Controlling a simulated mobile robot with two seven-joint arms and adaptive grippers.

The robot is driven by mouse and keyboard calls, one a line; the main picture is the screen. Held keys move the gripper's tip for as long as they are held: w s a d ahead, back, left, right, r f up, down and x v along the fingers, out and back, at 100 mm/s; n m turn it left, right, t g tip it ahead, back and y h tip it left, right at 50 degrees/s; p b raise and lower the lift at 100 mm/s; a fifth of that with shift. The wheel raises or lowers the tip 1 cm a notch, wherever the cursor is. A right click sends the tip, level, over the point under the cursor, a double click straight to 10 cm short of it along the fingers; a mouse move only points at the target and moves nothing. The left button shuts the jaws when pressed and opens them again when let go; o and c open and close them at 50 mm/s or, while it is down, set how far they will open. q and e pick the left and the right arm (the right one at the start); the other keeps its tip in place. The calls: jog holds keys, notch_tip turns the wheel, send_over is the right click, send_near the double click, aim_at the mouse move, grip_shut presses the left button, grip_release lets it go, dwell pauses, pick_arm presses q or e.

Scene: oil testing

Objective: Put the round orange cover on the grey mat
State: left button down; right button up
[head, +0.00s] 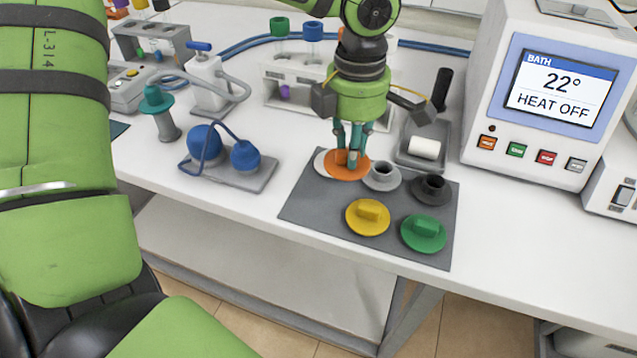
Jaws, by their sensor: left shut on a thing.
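The round orange cover (334,169) is at the back left part of the grey mat (312,208), with its raised handle between my left gripper's fingers. My left gripper (350,158) points straight down and is shut on the cover. A pale disc (320,163) shows from under the cover's left edge. I cannot tell whether the cover rests on it or is held just above it. My right gripper is not in view.
On the mat are a yellow cover (368,219), a green cover (424,235), a light grey ring piece (383,178) and a dark ring piece (432,191). A grey tray (409,157) with a white roll stands behind. Blue bulbs (204,142) stand left; the bath unit (540,150) right.

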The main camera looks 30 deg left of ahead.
pick_arm(q)
jog(key=s+a+f, duration=0.1)
jog(key=s, duration=0.1)
jog(key=s+a+f+p, duration=0.1)
jog(key=a+f, duration=0.1)
jog(key=shift+s, duration=0.4)
jog(key=shift+s+a+f, duration=0.25)
jog(key=shift+s+f, duration=0.1)
jog(key=shift+f, duration=0.05)
notch_tip(320, 180, down, 3)
jog(key=shift+d+f+p, duration=0.1)
jog(key=shift+f+p, duration=0.1)
jog(key=shift+p, duration=0.25)
jog(key=shift+w+f, duration=0.1)
jog(key=shift+f, duration=0.1)
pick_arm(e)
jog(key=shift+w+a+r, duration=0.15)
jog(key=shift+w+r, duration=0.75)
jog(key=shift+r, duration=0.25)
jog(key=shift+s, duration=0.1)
pick_arm(q)
jog(key=shift+f, duration=0.15)
jog(key=c, duration=1.1)
grip_release()
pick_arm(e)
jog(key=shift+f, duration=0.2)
